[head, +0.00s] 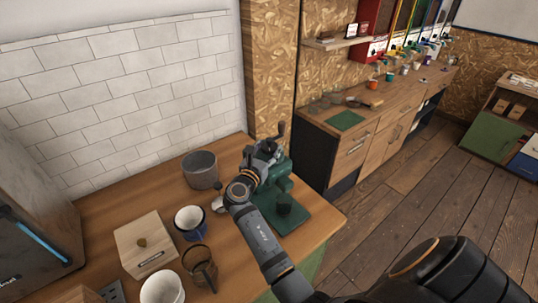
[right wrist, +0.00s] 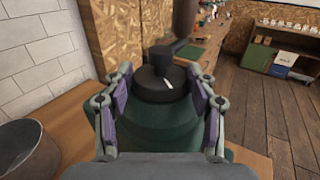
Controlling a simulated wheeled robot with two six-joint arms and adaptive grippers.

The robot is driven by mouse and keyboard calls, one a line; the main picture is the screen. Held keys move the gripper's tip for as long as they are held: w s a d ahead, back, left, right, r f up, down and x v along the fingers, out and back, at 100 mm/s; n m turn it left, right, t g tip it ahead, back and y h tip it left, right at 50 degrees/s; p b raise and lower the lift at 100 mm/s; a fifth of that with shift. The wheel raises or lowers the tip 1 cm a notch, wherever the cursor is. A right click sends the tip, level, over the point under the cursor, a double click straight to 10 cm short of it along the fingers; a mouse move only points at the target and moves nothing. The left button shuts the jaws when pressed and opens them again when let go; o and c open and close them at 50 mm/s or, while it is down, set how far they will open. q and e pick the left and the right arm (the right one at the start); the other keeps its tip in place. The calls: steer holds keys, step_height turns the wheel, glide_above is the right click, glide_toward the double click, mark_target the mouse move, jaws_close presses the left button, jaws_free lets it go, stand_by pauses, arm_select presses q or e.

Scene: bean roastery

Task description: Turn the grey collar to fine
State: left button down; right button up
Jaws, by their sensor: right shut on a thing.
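A green hand grinder (head: 281,178) stands at the right end of the wooden counter, with its crank (head: 281,130) on top. My right gripper (head: 262,153) is at the grinder's top and covers much of it in the head view. In the right wrist view, the dark grey collar (right wrist: 153,90) sits between the two purple-padded fingers, above the green body (right wrist: 155,128). The gripper is shut on the collar. My left gripper is out of view.
A tiled wall (head: 125,95) lies behind. The floor to the right is clear.

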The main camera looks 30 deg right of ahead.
mark_target(266, 147)
steer(key=shift+w+a+m+g+h+b, duration=0.1)
steer(key=shift+m+g+h+b, duration=0.35)
steer(key=shift+m+g+b, duration=0.45)
steer(key=shift+w+d+m+g+h+b, duration=0.1)
steer(key=shift+m+g+h+b, duration=0.35)
steer(key=shift+g, duration=0.8)
steer(key=shift+w+a+m+g+h+b, duration=0.1)
steer(key=shift+m+g+h+b, duration=0.4)
steer(key=shift+m+g, duration=0.45)
steer(key=shift+g, duration=0.4)
steer(key=o, duration=1.1)
steer(key=shift+r, duration=0.15)
step_height(266, 147, up, 10)
steer(key=shift+f, duration=0.15)
